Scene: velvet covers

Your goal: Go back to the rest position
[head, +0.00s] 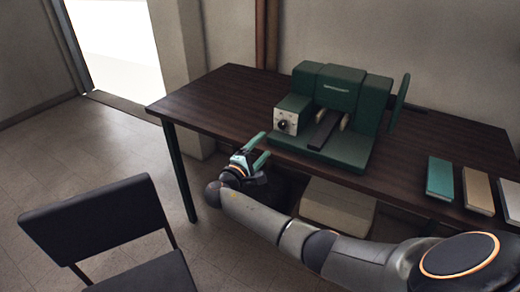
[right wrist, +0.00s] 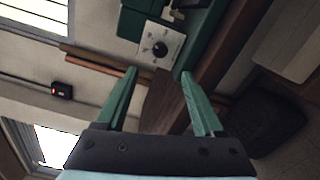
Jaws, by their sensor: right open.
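My right gripper (head: 258,150) is open and empty at the front edge of the dark wooden table, just left of the green machine's base. In the right wrist view its two green fingers (right wrist: 160,95) stand apart with nothing between them. My right arm reaches in from the lower right of the head view. My left gripper is not in view.
A green machine (head: 340,88) with a white dial panel (head: 286,122) stands on the table (head: 215,98). Several covers, including a teal one (head: 440,178), lie at the right. A black chair (head: 98,222) stands front left. A pale box (head: 338,205) sits below the table.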

